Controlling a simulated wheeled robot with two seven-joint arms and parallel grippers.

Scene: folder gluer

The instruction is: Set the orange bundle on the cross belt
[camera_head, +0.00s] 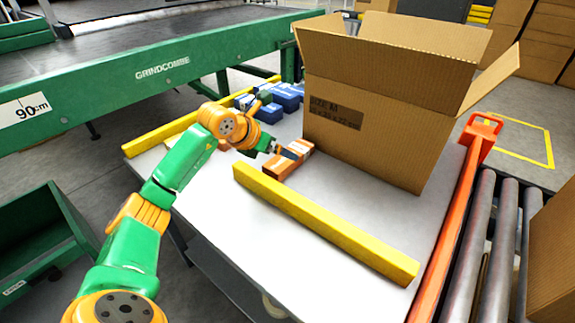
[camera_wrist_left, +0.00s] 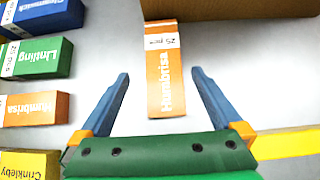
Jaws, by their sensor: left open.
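An orange bundle (camera_head: 289,161) with a white label band lies flat on the white table, just in front of the open carton. In the left wrist view the orange bundle (camera_wrist_left: 162,85), lettered Humbrisa, lies ahead of and partly between the fingers, with gaps on both sides. My left gripper (camera_head: 279,150) is open and close to the bundle; its blue fingers (camera_wrist_left: 160,85) show spread and empty in the wrist view. A dark belt (camera_head: 140,40) runs in a green frame lettered GRINDCOMBE beyond the table. My right gripper is not in view.
A large open carton (camera_head: 375,130) stands behind the bundle. Yellow rails (camera_head: 320,222) edge the table. In the wrist view, another orange bundle (camera_wrist_left: 35,109), a green one (camera_wrist_left: 38,57) and others line the left. Rollers (camera_head: 490,250) lie beyond an orange bar (camera_head: 455,220). The front table surface is clear.

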